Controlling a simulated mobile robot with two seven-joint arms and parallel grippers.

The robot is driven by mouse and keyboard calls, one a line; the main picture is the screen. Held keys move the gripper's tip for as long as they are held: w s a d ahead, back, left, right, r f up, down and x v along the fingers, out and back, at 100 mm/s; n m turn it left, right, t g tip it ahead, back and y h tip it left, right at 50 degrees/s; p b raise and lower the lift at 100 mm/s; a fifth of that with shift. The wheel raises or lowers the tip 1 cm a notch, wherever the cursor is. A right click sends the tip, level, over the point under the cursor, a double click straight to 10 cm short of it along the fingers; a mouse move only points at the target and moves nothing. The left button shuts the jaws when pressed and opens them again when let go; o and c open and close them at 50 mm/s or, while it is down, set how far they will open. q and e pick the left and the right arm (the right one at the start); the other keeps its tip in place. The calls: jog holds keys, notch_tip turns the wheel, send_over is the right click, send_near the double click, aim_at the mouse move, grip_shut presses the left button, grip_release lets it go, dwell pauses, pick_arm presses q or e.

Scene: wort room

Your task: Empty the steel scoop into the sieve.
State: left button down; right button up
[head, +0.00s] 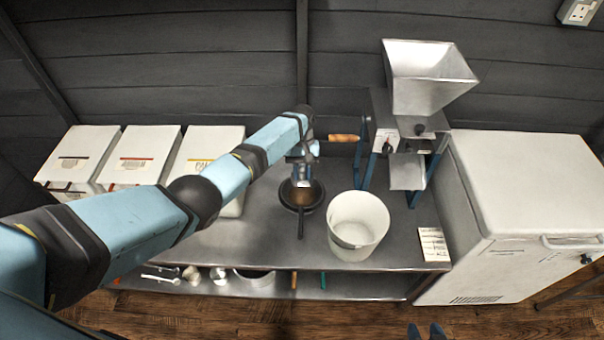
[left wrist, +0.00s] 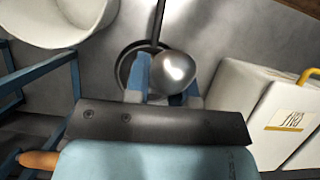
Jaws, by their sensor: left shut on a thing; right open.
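My left gripper (head: 302,178) is shut on the steel scoop, over the dark round sieve (head: 289,205) on the steel bench. In the left wrist view, the scoop (left wrist: 173,70) shows as a shiny rounded steel bowl at the blue fingers of the left gripper (left wrist: 162,88). It overlaps the right part of the sieve (left wrist: 122,68) in that view. The sieve's dark handle points toward the bench's front edge. I cannot tell what the scoop holds or how far it is tilted.
A white bucket (head: 358,226) stands right of the sieve. A mill (head: 428,80) with a steel hopper and wooden handle (head: 343,138) stands behind it. White bins (head: 140,153) line the back left. A label card (head: 434,244) and white chest (head: 525,185) are at right.

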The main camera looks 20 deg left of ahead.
aim_at(302, 169)
jog(key=shift+f, duration=0.1)
dwell(0.3)
pick_arm(q)
jog(key=shift+r, duration=0.1)
